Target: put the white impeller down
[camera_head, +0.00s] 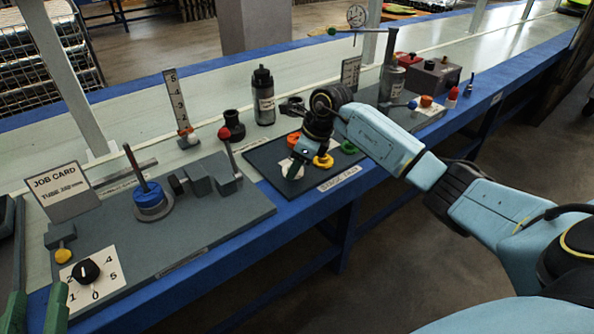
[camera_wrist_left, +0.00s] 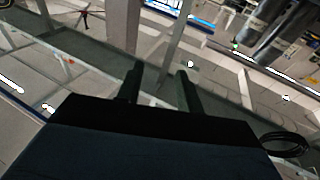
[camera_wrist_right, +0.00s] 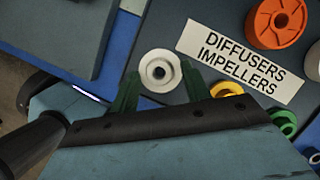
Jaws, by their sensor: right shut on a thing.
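The white impeller (camera_wrist_right: 160,72) is a small round part with a hole in its middle. It sits between the green fingertips of my right gripper (camera_wrist_right: 158,84), which is shut on it. In the head view the white impeller (camera_head: 292,169) is low over the front left part of the dark grey parts mat (camera_head: 268,158), partly hidden by my right gripper (camera_head: 300,163). I cannot tell whether it touches the mat. My left gripper (camera_wrist_left: 160,88) is open and empty, with its green fingers apart; they also show at the head view's bottom left corner.
A "diffusers impellers" label (camera_wrist_right: 240,62) lies beside the white impeller. Orange (camera_wrist_right: 277,22), yellow (camera_head: 323,161) and green (camera_head: 348,147) parts are near it on the mat. A grey board (camera_head: 215,215) with a blue ring on a post (camera_head: 148,194) lies to the left.

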